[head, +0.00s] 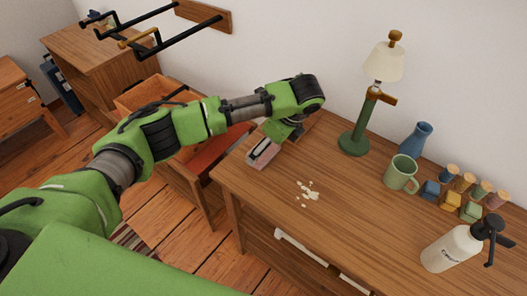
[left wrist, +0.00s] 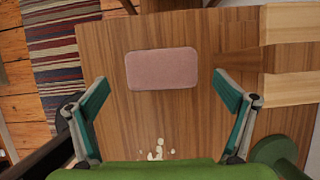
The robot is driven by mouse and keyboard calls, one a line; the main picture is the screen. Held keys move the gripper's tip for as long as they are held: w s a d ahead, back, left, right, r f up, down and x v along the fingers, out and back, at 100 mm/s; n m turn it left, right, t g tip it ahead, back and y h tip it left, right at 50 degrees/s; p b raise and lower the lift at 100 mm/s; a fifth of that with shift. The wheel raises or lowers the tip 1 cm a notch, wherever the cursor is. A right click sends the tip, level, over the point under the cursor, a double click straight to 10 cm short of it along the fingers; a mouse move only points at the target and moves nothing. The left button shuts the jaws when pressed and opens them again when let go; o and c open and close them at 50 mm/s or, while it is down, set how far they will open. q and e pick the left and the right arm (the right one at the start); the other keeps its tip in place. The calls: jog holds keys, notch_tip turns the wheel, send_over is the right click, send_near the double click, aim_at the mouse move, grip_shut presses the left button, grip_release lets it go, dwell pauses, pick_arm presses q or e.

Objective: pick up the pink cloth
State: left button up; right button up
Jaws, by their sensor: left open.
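The pink cloth (left wrist: 161,68) lies flat as a rounded rectangle on the wooden desk top (left wrist: 190,118). In the head view the cloth (head: 252,163) is near the desk's left end, partly hidden by my left gripper (head: 264,150). In the left wrist view my left gripper (left wrist: 160,77) is open and empty. Its two teal fingers stand wide apart, one to each side of the cloth, with a gap on both sides. How high the fingers are above the desk is hard to tell. My right gripper is not in view.
Pale crumbs (head: 310,192) lie on the desk near the cloth. A green lamp (head: 354,143), a green mug (head: 401,173), a blue vase (head: 415,140), several small jars and a white spray bottle (head: 452,249) stand further right. The desk's middle front is clear.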

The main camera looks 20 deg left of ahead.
pick_arm(q)
jog(key=x, duration=0.3)
jog(key=shift+w+a+f, duration=0.2)
jog(key=shift+f, duration=0.15)
jog(key=c, duration=1.2)
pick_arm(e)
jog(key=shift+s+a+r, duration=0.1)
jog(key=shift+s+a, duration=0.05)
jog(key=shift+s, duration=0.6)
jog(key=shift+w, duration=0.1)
